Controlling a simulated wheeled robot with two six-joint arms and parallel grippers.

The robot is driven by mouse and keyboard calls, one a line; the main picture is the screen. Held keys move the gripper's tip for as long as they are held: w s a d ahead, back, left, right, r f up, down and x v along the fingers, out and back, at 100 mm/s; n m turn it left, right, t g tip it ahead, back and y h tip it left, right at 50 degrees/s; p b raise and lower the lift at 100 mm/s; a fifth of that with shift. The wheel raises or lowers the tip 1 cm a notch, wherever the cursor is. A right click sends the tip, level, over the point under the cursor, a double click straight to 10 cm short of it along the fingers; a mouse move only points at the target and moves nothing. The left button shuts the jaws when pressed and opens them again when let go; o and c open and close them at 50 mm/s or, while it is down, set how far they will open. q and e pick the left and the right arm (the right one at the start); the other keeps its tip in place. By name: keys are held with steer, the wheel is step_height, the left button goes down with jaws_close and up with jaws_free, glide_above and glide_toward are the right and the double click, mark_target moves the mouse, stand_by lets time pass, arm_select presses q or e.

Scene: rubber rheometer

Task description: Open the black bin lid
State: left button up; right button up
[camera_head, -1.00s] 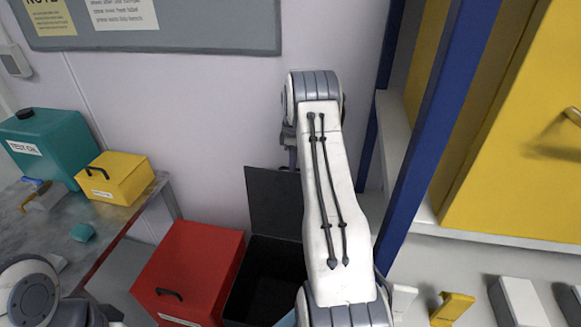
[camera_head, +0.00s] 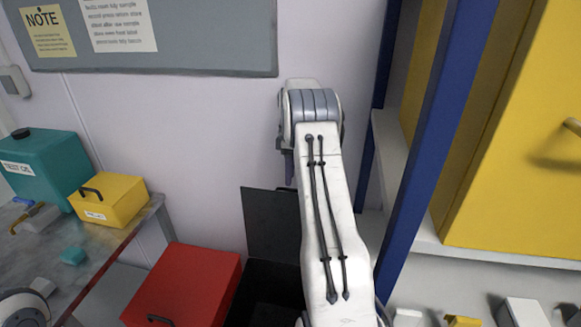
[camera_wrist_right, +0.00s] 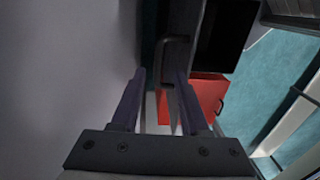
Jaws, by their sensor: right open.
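The black bin (camera_head: 262,292) stands at the bottom centre of the head view, right of the red bin. Its black lid (camera_head: 270,222) stands upright at the back, near the wall, so the dark inside shows. My right arm covers the right part of the bin and lid. My right gripper (camera_head: 288,165) is mostly hidden behind its own wrist, above the lid's top edge. In the right wrist view my right gripper (camera_wrist_right: 160,90) has its two fingers apart. The lid (camera_wrist_right: 183,30) and its handle (camera_wrist_right: 174,62) show just beyond the fingers. Contact cannot be told.
The red bin (camera_head: 190,285) stands close left of the black bin. A table (camera_head: 85,262) on the left carries a yellow box (camera_head: 110,200) and a teal container (camera_head: 45,165). A blue post (camera_head: 425,140) and yellow cabinet (camera_head: 510,150) stand close right of my arm.

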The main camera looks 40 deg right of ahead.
steer(key=r, duration=0.5)
steer(key=shift+w+d, duration=0.1)
steer(key=shift+d, duration=0.1)
steer(key=shift+f, duration=0.1)
steer(key=s+a+r+b, duration=0.1)
steer(key=a+r, duration=0.1)
steer(key=a, duration=1.3)
steer(key=s+a+r+b, duration=0.1)
steer(key=s+a+r, duration=0.1)
steer(key=a, duration=1.4)
steer(key=s+a+f, duration=0.1)
steer(key=s+a, duration=1.1)
steer(key=s, duration=0.1)
steer(key=s+f, duration=0.2)
steer(key=s, duration=0.5)
steer(key=s+a+f, duration=0.1)
steer(key=s+f, duration=0.1)
steer(key=s, duration=0.6)
steer(key=shift+a+f+t, duration=0.3)
